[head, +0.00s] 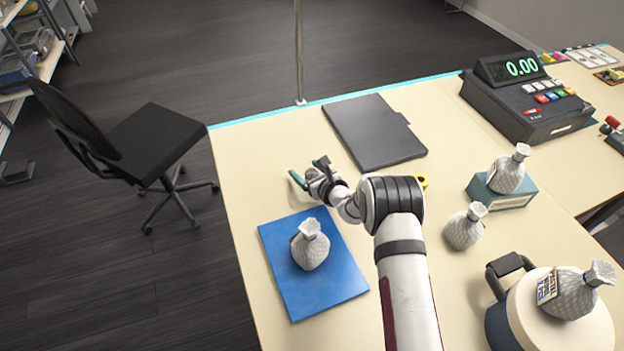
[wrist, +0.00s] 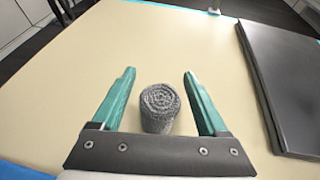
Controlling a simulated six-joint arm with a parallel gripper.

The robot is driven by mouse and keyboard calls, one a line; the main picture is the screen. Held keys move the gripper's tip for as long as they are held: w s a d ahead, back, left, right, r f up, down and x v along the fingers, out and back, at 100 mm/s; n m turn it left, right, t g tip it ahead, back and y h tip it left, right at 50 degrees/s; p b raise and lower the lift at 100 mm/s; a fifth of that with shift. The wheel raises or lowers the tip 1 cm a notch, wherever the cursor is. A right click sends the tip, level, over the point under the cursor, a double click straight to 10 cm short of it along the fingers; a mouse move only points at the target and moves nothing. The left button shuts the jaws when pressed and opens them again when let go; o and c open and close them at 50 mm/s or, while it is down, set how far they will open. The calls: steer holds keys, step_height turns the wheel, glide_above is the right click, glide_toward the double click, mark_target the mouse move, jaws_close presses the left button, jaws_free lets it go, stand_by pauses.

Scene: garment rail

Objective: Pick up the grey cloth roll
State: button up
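The grey cloth roll (wrist: 159,108) shows in the wrist view with its spiral end towards the camera. It is between the two green fingers of my gripper (wrist: 160,88), with a gap on each side, so the fingers do not visibly touch it. My gripper is open. Its dark palm bar hides the lower end of the roll. In the head view my gripper (head: 311,174) is low over the cream table, just behind the blue mat. I cannot clearly make out the roll there.
A blue mat (head: 335,272) bears a grey tied sack (head: 310,250). A dark flat case (head: 375,130) lies behind my gripper to the right. More grey sacks, a teal box (head: 500,200) and a cash register (head: 530,100) stand further right. Bare table lies to the left.

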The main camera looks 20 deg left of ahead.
jaws_close()
